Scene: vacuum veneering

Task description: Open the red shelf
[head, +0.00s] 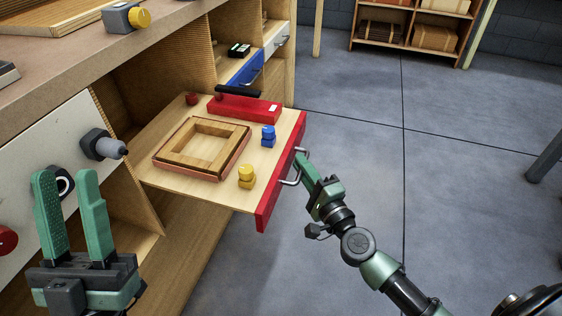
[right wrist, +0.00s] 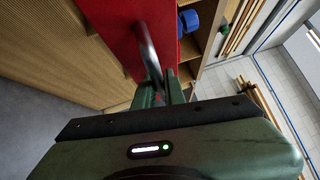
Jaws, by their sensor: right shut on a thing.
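The red shelf (head: 267,196) is a pull-out board with a red front, slid well out of the workbench in the head view. A metal handle (head: 296,168) is fixed to its front. My right gripper (head: 301,160) is shut on this handle. In the right wrist view the handle (right wrist: 148,48) runs down between the fingers, with the red front (right wrist: 112,28) behind it. My left gripper (head: 72,190) is open and empty, in front of the bench at the lower left.
On the shelf lie a square wooden frame (head: 203,147), a red box (head: 244,107), a blue knob-shaped piece (head: 268,136) and a yellow one (head: 246,176). A blue-fronted drawer (head: 245,70) is beyond. The floor (head: 360,130) to the right is clear.

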